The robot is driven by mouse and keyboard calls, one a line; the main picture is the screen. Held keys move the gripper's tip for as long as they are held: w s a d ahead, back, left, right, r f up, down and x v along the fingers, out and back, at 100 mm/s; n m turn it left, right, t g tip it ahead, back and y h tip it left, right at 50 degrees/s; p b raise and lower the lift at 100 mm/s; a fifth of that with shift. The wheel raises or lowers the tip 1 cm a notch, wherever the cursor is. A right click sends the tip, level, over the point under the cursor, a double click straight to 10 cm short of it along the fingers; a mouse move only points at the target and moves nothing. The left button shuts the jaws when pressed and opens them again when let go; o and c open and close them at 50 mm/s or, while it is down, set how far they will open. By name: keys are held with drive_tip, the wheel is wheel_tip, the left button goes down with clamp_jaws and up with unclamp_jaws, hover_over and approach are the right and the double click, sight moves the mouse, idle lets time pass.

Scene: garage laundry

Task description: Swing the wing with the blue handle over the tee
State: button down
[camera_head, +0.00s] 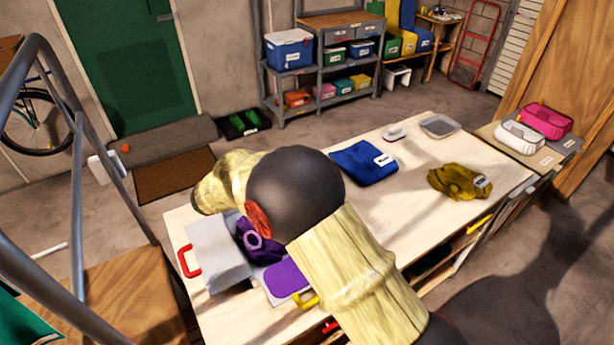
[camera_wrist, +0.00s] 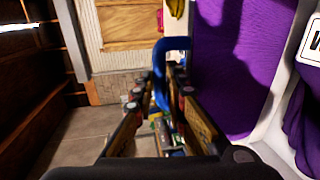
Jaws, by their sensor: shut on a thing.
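The folding board lies on the pale table; its grey left wing (camera_head: 218,250) carries a red handle (camera_head: 188,262). The dark purple tee (camera_head: 257,241) lies crumpled or folded on the board, partly behind my arm. A front panel with a purple pad (camera_head: 286,279) has a yellow handle (camera_head: 307,301). In the wrist view, the blue handle (camera_wrist: 172,47) stands between the fingers of my gripper (camera_wrist: 160,98), which is shut on it. Beside it is a panel with a purple face (camera_wrist: 228,65). The tee's edge (camera_wrist: 306,130) shows at right. My arm hides the blue handle in the head view.
A blue folded cloth (camera_head: 364,163), an olive cloth (camera_head: 460,182) and a grey tray (camera_head: 440,126) lie farther along the table (camera_head: 405,215). A metal frame (camera_head: 78,190) stands at left. Bare tabletop lies between the cloths and the front edge.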

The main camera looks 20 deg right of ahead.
drive_tip(key=s+a+f, duration=0.2)
drive_tip(key=a+f, duration=0.1)
drive_tip(key=a, duration=0.5)
drive_tip(key=shift+s+a+f, duration=0.2)
drive_tip(key=shift+s+a, duration=0.05)
drive_tip(key=shift+d, duration=0.1)
drive_tip(key=c, duration=1.8)
unclamp_jaws()
drive_tip(key=shift+w+d+f, duration=0.1)
drive_tip(key=shift+w+f, duration=0.1)
drive_tip(key=shift+w, duration=0.05)
drive_tip(key=shift+r, duration=0.1)
drive_tip(key=shift+r+p, duration=0.1)
drive_tip(key=shift+p, duration=0.2)
drive_tip(key=shift+c, duration=0.6)
drive_tip(key=shift+a, duration=0.35)
drive_tip(key=shift+c, duration=0.2)
drive_tip(key=v, duration=0.8)
drive_tip(key=r+v, duration=0.1)
drive_tip(key=v, duration=0.3)
drive_tip(key=shift+d, duration=0.1)
drive_tip(key=shift+c, duration=0.6)
